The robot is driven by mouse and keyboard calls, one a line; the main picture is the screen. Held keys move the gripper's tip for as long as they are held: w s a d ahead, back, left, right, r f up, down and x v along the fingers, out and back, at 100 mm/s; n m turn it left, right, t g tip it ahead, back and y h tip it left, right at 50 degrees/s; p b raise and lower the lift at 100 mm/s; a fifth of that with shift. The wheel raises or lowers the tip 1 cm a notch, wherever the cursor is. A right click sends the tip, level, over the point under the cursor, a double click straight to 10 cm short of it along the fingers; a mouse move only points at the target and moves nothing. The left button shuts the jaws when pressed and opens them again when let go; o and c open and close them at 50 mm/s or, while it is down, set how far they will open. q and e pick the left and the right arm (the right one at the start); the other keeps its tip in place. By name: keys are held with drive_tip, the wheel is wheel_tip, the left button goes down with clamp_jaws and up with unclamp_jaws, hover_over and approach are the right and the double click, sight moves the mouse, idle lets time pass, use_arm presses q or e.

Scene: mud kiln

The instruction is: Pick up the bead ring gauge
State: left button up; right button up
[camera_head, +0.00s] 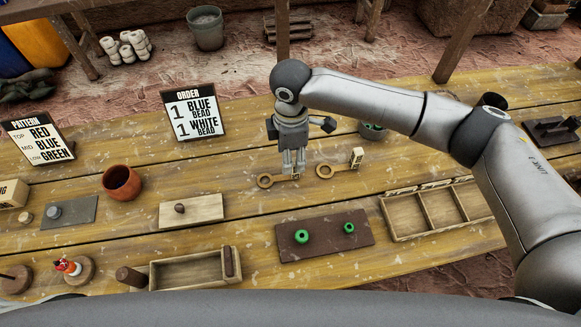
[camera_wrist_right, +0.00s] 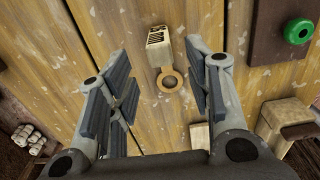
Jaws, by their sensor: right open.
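I cannot tell from the labels which is the bead ring gauge. My left gripper is not in view.
A brown board (camera_head: 330,252) with two green beads lies nearer, beside a divided wooden tray (camera_head: 405,222). A knobbed lid (camera_head: 192,213), a clay cup (camera_head: 121,182) and an order sign (camera_head: 194,112) stand left. A dark pot (camera_head: 372,131) is behind the right ring piece.

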sight(290, 176)
wheel_tip(290, 176, down, 5)
drive_tip(key=shift+s+a+r+p, duration=0.1)
drive_tip(key=shift+s+p, duration=0.05)
drive_tip(key=shift+p, duration=0.5)
drive_tip(key=shift+f, duration=0.55)
clamp_jaws()
drive_tip(key=shift+r, duration=0.1)
drive_tip(key=shift+r+b, duration=0.3)
drive_tip(key=shift+r, duration=0.2)
drive_tip(key=s+a+r+b, duration=0.1)
drive_tip(key=s+r+b, duration=0.1)
drive_tip(key=s+r, duration=1)
drive_tip(key=shift+s, duration=0.95)
